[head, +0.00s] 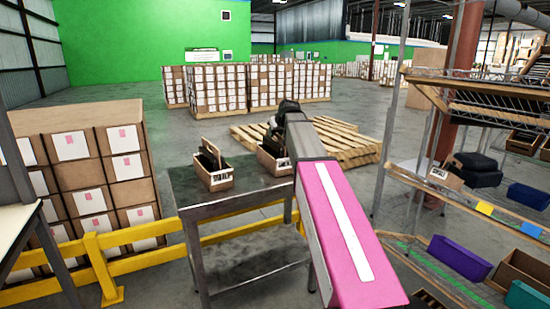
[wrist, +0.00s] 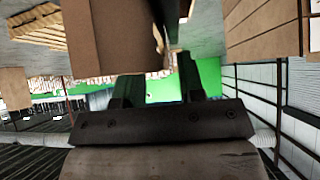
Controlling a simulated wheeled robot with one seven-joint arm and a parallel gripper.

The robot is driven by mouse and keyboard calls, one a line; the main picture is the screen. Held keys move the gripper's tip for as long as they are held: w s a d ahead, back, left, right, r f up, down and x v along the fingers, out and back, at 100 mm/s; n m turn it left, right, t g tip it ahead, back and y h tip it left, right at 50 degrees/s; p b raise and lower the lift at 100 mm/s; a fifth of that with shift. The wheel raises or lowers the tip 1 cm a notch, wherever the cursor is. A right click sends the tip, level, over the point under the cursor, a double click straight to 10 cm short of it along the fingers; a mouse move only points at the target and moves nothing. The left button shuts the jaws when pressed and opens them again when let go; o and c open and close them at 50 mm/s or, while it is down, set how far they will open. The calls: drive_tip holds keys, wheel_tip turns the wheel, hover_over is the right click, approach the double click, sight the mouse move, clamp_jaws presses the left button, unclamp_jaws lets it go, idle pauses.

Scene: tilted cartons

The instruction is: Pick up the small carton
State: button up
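Two small open cartons stand on the dark metal table in the head view. The left carton (head: 221,181) has a printed white label and dark contents. The right carton (head: 267,162) is partly hidden behind my arm. My gripper (head: 272,134) is dark and sits low over the right carton; its fingertips are hard to make out there. In the wrist view a brown carton panel (wrist: 112,35) fills the upper middle, close to the fingers and overlapping the left one. The fingers of my gripper (wrist: 160,82) are apart, with green background between them. I cannot tell whether either touches the carton.
The table (head: 245,205) has bare top in front of the cartons. A yellow rail (head: 150,262) runs past it. Stacked boxes (head: 95,175) stand left, wooden pallets (head: 345,145) behind. A wire shelf (head: 470,205) with bins stands right.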

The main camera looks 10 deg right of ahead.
drive_tip(key=shift+x, duration=0.95)
clamp_jaws()
drive_tip(key=shift+r, duration=0.1)
drive_tip(key=shift+r, duration=0.15)
